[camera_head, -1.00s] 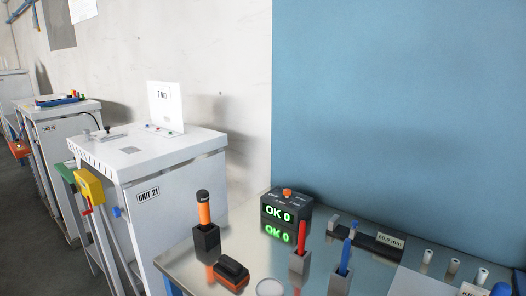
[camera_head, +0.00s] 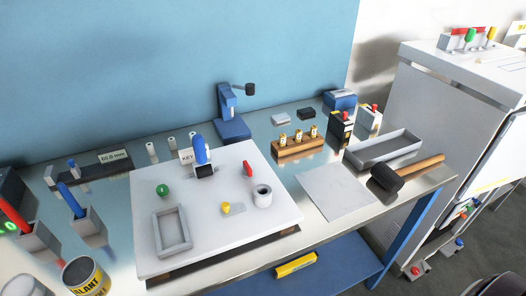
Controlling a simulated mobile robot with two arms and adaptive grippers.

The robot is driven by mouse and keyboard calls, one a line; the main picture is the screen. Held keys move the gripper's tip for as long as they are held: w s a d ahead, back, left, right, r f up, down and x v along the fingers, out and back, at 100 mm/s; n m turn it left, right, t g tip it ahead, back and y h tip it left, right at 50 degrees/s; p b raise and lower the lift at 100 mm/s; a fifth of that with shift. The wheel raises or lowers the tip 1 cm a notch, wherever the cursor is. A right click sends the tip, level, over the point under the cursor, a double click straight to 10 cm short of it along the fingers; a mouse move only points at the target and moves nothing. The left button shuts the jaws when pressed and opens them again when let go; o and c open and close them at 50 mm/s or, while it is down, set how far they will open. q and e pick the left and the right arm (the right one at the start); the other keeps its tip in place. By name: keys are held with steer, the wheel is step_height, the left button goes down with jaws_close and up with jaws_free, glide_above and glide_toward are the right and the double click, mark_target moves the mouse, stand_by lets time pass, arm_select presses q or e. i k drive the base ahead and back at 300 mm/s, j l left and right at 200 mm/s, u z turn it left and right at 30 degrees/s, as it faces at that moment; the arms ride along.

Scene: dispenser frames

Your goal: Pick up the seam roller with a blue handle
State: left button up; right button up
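Two things with blue handles are in view, and I cannot tell for sure which is the seam roller. One is a thick blue handle (camera_head: 201,151) standing upright in a dark block on the white board (camera_head: 225,240). The other is a thin blue handle (camera_head: 70,197) leaning in a grey holder (camera_head: 92,227) at the left of the bench. Any roller end on either is hidden in its holder. Neither of my grippers is in view.
The board also carries a grey tray (camera_head: 157,236), a green knob (camera_head: 163,190) and a white ring (camera_head: 262,195). A can (camera_head: 84,277) stands front left. A mallet (camera_head: 386,179) and grey tray (camera_head: 407,146) are at the right. A white sheet (camera_head: 322,208) lies bare.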

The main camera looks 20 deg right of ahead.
mark_target(203, 168)
steer(key=z, duration=0.25)
steer(key=k+j+z, duration=0.1)
steer(key=j, duration=0.35)
steer(key=k+j+z, duration=0.1)
steer(key=j, duration=0.35)
steer(key=k+j+z, duration=0.1)
steer(key=j, duration=0.3)
steer(key=k+j+z, duration=0.1)
steer(key=j, duration=0.3)
steer(key=k, duration=0.1)
